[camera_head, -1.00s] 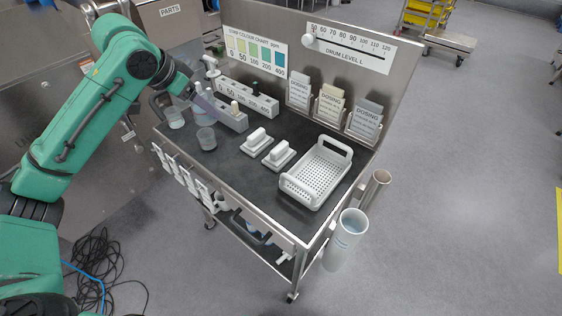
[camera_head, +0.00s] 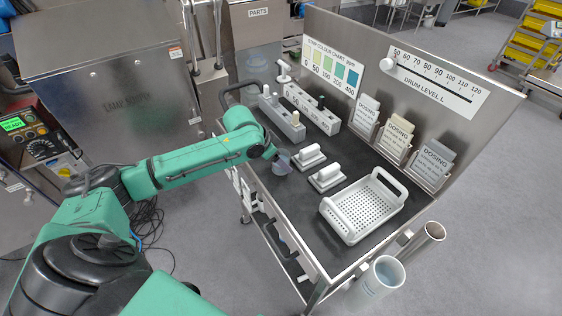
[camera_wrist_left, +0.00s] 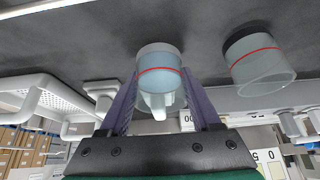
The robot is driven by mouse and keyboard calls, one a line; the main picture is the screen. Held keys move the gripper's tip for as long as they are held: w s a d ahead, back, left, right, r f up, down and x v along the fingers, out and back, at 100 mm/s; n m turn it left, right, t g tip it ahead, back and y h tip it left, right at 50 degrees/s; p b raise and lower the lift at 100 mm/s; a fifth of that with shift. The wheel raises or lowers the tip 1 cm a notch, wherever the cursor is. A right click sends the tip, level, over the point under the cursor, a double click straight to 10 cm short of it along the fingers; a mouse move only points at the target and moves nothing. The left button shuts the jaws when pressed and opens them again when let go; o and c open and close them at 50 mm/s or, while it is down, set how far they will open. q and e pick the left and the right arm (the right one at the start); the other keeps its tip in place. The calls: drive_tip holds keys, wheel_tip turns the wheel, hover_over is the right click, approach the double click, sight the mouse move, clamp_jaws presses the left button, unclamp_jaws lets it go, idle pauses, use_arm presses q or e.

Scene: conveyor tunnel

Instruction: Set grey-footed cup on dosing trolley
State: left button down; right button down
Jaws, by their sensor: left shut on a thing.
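My left gripper (camera_head: 273,153) is shut on a clear cup with a light grey foot (camera_head: 282,165), near the front edge of the dosing trolley's dark top (camera_head: 362,160). In the left wrist view the held cup (camera_wrist_left: 159,78) has a red line and sits between the purple fingers (camera_wrist_left: 160,104). Its foot points to the dark surface; I cannot tell whether it touches. A second clear cup with a dark foot and red line (camera_wrist_left: 258,62) stands beside it, apart; my arm hides it in the head view. My right gripper is out of view.
Two white-handled blocks (camera_head: 327,178) and a white perforated basket (camera_head: 362,207) stand right of the cup. Grey socket racks (camera_head: 312,108) and dosing card holders (camera_head: 395,137) line the back panel. Tubes (camera_head: 378,282) hang at the right end.

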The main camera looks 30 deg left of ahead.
use_arm(q)
drive_tip(key=shift+f, duration=0.45)
drive_tip(key=shift+f, duration=0.1)
drive_tip(key=shift+c, duration=0.5)
unclamp_jaws()
drive_tip(key=v, duration=1.2)
